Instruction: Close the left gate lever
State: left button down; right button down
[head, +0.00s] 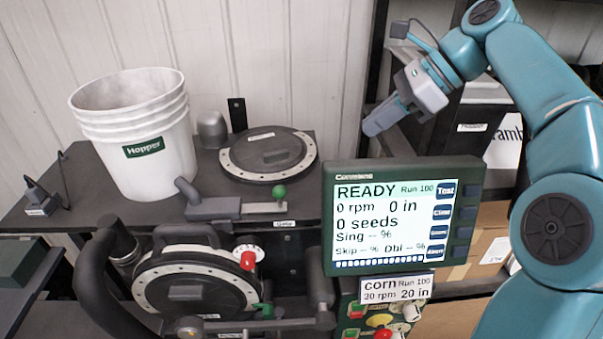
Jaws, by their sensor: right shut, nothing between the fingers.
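A lever with a green ball knob (279,192) stands at the right end of a flat metal slide (262,208) on the dark bench top; a small label sits just below it. A second knob, red (248,260), sits on the rim of the round seed meter (190,285) below. I cannot tell for certain which is the left gate lever. My right gripper (374,127) is shut and empty, high at the right, above the display and well apart from both knobs. My left gripper is out of view.
A white hopper bucket (135,140) stands at the left of the bench. A round black lid (268,154) with a pale rim lies behind the green knob. The display screen (395,220) reads READY and stands between my right arm and the knobs. A black hose (95,275) curves at the lower left.

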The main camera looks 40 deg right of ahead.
jog(key=b+x, duration=0.1)
jog(key=x, duration=1.8)
jog(key=shift+s+a+f, duration=0.1)
jog(key=shift+s, duration=0.05)
jog(key=shift+w+a+f, duration=0.15)
jog(key=shift+w+f, duration=0.15)
jog(key=shift+f, duration=0.1)
jog(key=shift+s+r, duration=0.1)
jog(key=shift+s, duration=0.05)
jog(key=shift+a, duration=0.1)
